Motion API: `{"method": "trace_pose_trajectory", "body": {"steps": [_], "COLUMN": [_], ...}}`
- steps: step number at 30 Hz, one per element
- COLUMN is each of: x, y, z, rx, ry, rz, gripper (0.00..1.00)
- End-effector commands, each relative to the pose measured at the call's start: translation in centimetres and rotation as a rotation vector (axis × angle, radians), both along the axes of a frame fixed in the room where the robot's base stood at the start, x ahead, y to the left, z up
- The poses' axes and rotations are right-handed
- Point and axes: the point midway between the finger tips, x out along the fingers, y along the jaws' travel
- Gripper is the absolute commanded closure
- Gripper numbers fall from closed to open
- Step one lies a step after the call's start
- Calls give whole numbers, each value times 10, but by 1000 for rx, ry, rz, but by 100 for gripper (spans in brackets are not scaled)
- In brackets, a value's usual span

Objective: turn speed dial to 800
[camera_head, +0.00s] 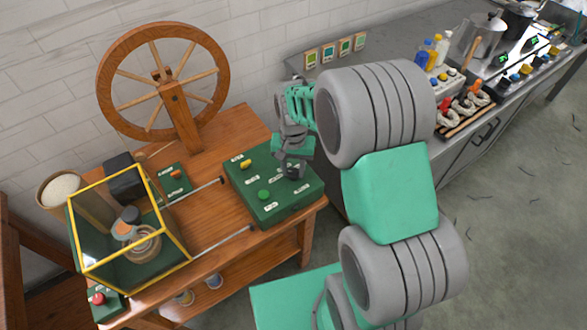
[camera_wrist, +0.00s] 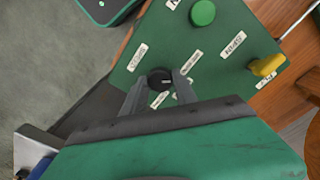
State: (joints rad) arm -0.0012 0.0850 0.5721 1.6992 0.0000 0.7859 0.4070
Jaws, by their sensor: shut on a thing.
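The black speed dial (camera_wrist: 160,82) sits on the green control box, ringed by small white labels. It also shows in the head view (camera_head: 293,171), at the box's right part, partly covered by my gripper. My gripper (camera_wrist: 158,84) is shut on the dial, with one finger on each side of it. The green control box (camera_head: 275,208) stands on the wooden table's right end. The label writing around the dial is too small to read, so I cannot tell which number the dial points to.
A green button (camera_wrist: 202,13) and a yellow switch (camera_wrist: 268,65) are on the same box. A yellow-framed guard (camera_head: 186,246) stands at the table's left, with a wooden wheel (camera_head: 103,92) behind. A metal counter (camera_head: 505,97) with pots and bottles runs along the right wall.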

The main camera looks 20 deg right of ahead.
Motion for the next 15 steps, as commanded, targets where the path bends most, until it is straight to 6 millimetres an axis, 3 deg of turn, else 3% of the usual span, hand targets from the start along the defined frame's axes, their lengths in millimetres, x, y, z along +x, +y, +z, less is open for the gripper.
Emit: {"method": "trace_pose_trajectory", "body": {"steps": [15], "x": [1], "y": [0], "z": [1], "rx": [1], "ry": [-3], "rz": [-468], "gripper": [100]}}
